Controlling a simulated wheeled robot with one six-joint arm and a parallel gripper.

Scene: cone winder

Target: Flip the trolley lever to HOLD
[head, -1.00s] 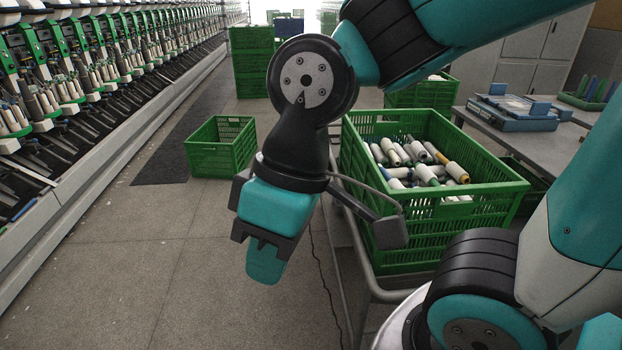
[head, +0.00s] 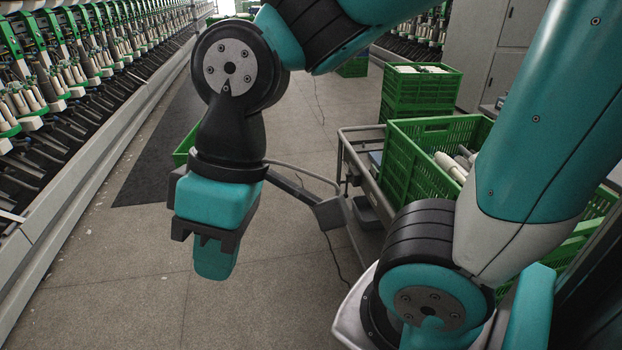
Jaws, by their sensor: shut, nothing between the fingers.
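The trolley (head: 345,160) has a grey tubular frame and stands right of centre in the head view. It carries a large green crate (head: 405,165) with bobbins in it. I cannot make out the lever or any HOLD mark on it; my arm hides part of the trolley's right side. My gripper (head: 213,262) points down at left of centre, over bare floor, apart from the trolley and to its left. It is shut and empty.
A row of winding machines (head: 60,100) runs along the left. A dark mat (head: 150,155) lies beside it. A small green crate (head: 184,148) is mostly hidden behind my arm. Stacked green crates (head: 420,92) stand behind the trolley. The floor (head: 130,270) in front is clear.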

